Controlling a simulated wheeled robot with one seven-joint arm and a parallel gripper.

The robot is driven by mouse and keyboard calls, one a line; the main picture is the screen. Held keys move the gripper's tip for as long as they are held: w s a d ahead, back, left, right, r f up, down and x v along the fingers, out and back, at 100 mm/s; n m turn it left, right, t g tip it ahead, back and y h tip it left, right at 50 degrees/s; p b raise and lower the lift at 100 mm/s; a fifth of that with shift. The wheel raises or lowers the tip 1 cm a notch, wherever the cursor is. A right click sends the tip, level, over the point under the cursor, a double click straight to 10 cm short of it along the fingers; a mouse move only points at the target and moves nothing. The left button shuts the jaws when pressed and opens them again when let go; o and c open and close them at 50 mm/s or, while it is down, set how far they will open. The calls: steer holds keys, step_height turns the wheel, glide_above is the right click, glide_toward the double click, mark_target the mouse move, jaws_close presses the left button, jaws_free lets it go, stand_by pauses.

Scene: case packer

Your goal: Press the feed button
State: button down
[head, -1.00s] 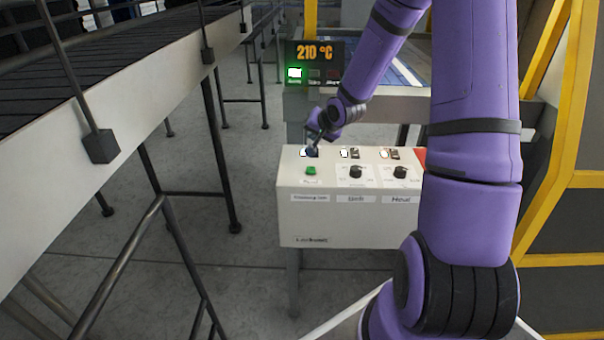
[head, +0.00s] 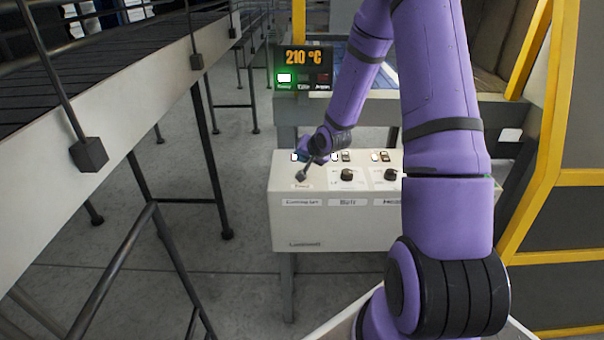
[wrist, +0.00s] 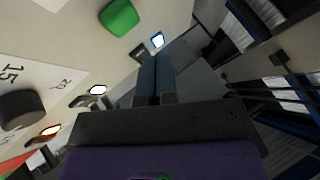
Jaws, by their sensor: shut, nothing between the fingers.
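The control box (head: 330,225) is a pale panel with knobs, small switches and labels. A green button (wrist: 119,17) sits on its top face in the wrist view; its small label cannot be read. In the head view this button is hidden behind my gripper (head: 302,176), which is over the box's left part. In the wrist view my gripper (wrist: 154,65) has its fingers together with nothing between them, and the green button lies beyond the fingertips, up and to the left. I cannot tell whether the fingertips touch the panel.
Two black knobs (head: 347,175) and lit switches (head: 376,156) sit right of the gripper. A display (head: 303,57) reading 210 °C, with a green light, stands behind. A conveyor (head: 120,110) runs along the left, and a yellow frame (head: 545,150) stands at right.

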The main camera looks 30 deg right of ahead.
steer(key=shift+f, duration=1.05)
steer(key=shift+f, duration=0.1)
stand_by(1.3)
steer(key=shift+f, duration=0.3)
